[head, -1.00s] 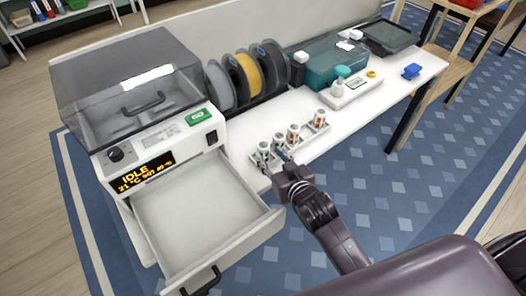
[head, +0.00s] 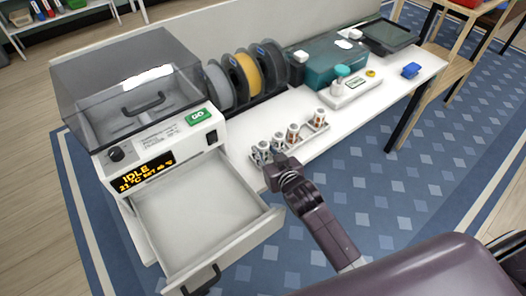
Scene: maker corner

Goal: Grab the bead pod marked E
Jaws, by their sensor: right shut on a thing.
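Several white-and-brown bead pods stand in a row in a pale rack (head: 308,140) on the white bench. The farthest bead pod (head: 320,117) stands apart from the others, and another bead pod (head: 293,131) is nearer. My right gripper (head: 275,154) is at the near end of the rack, shut on a bead pod (head: 277,139) there; its fingers partly hide the near pods. The letters on the pods are too small to read, so I cannot tell which is E. My left gripper is not in view.
A machine with a smoked lid (head: 130,88) stands left, its empty drawer (head: 200,215) pulled out beside my right gripper. Filament spools (head: 245,78), a teal box (head: 330,62), a small white device (head: 350,90) and a blue item (head: 411,70) are farther along the bench.

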